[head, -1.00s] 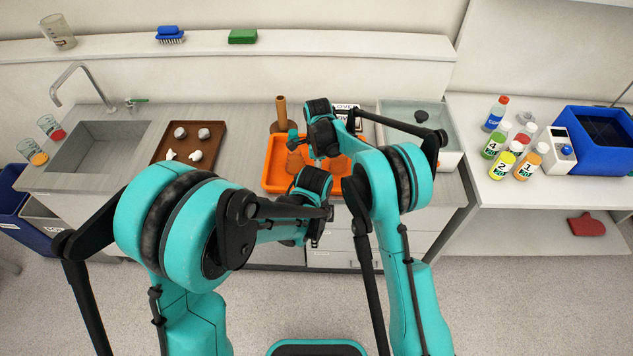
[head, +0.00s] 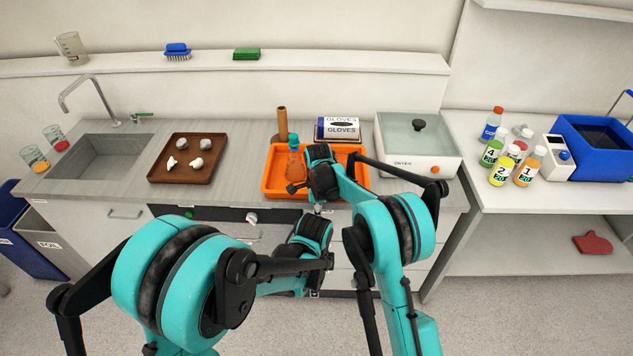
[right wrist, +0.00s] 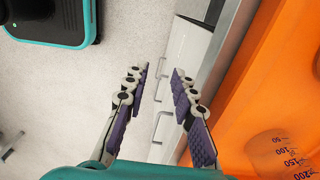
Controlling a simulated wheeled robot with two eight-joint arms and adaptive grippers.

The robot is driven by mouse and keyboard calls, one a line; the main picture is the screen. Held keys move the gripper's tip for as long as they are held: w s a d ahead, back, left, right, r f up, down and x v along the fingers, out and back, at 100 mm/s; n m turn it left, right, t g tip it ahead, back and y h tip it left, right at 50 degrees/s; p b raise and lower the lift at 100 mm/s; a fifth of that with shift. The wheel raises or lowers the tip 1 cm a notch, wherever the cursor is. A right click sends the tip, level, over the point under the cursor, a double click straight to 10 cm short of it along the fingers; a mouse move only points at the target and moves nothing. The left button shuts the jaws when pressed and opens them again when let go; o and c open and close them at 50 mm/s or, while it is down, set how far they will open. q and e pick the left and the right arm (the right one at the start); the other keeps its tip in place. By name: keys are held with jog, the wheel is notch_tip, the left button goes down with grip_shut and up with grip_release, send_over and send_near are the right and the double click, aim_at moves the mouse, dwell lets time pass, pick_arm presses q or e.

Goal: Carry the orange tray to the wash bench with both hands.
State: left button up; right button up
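The orange tray (head: 275,184) lies on the bench, with a flask of orange liquid (head: 294,166) standing in its left half. My right gripper (head: 319,207) is at the tray's front edge; my own wrist covers part of the tray. In the right wrist view, its two fingers (right wrist: 161,70) are apart with nothing between them. The tray wall (right wrist: 245,85) is just right of them, and the flask (right wrist: 285,155) shows by its scale marks. My left gripper (head: 314,292) is lower, in front of the drawers; its fingers are too hidden to judge. The wash bench is presumably the sink (head: 100,150) side at left.
A brown tray (head: 160,176) with several white pieces sits between sink and orange tray. Bottles (head: 502,170) stand on the right table.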

notch_tip(320, 180, up, 12)
dwell(0.3)
jog(key=shift+w+f, duration=0.1)
